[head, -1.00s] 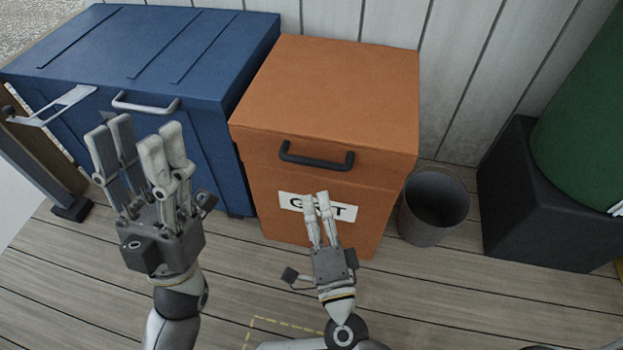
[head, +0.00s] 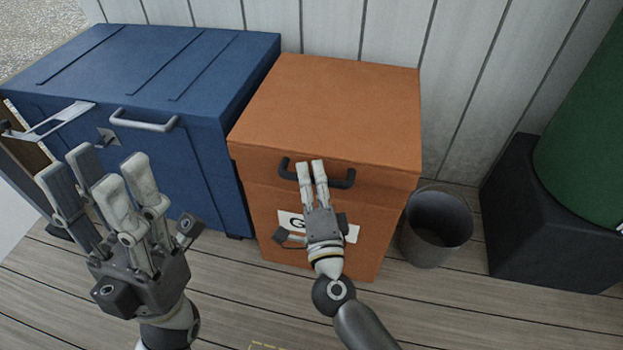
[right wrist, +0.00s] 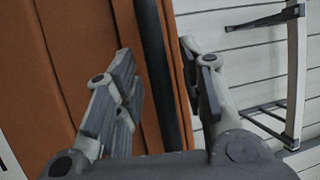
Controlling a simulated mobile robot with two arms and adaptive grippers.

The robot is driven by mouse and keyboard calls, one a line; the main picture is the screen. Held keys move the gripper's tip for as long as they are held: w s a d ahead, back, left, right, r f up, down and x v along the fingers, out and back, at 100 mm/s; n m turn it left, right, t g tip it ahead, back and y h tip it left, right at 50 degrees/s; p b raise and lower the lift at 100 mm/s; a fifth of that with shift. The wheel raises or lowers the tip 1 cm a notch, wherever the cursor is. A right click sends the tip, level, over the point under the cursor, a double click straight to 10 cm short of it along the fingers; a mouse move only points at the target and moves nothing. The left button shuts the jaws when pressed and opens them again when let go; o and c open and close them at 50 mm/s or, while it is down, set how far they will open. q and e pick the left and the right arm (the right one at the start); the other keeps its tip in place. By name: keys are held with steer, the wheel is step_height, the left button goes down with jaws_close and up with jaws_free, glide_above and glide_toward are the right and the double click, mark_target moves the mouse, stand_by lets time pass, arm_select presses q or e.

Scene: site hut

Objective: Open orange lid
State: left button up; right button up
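The orange lid (head: 335,105) lies flat and closed on the orange box (head: 352,262), which has a partly covered white label (head: 287,220). A black bar handle (head: 342,183) is on the lid's front. My right gripper (head: 311,168) is at the handle, its fingertips overlapping the bar in the head view. In the right wrist view the handle (right wrist: 155,70) runs between the two spread fingers, with space on both sides; how deep it sits between them is unclear. My left gripper (head: 97,175) is open and empty, in front of the blue chest.
A blue chest (head: 150,65) with a grey handle stands close left of the orange box. A grey bucket (head: 433,230) stands at its right. Further right, a green barrel (head: 590,130) rests on a black block (head: 545,225). A plank wall (head: 480,90) is behind.

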steer(key=shift+w, duration=0.1)
jaws_close()
stand_by(0.4)
